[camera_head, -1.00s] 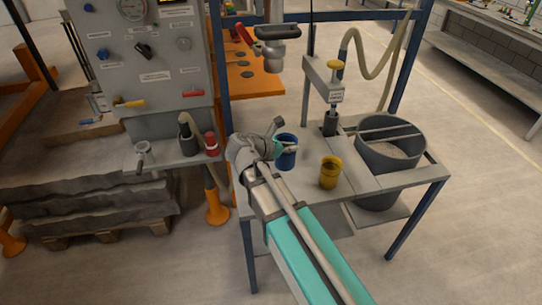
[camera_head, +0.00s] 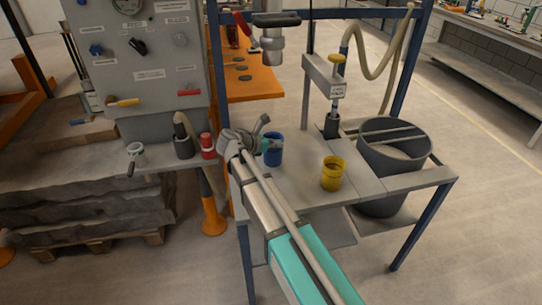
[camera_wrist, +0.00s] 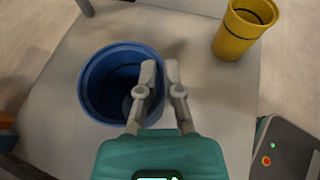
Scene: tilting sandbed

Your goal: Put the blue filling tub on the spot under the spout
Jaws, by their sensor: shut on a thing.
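The blue tub (camera_head: 274,156) is at the back left of the grey table, open side up. In the wrist view the blue tub (camera_wrist: 90,95) looks empty and dark inside. I cannot tell whether the tub touches the table. A grey pipe end (camera_head: 272,48), which looks like the spout, hangs above and behind the tub. The spot under it is not clearly visible.
A yellow tub (camera_head: 334,174) stands on the table (camera_head: 300,190), right of the blue one; it also shows in the wrist view (camera_wrist: 236,38). A yellow-knobbed device (camera_head: 337,85) stands over a dark cup (camera_head: 331,128). A large grey bin (camera_head: 385,160) is at right. A control panel (camera_head: 150,60) stands left.

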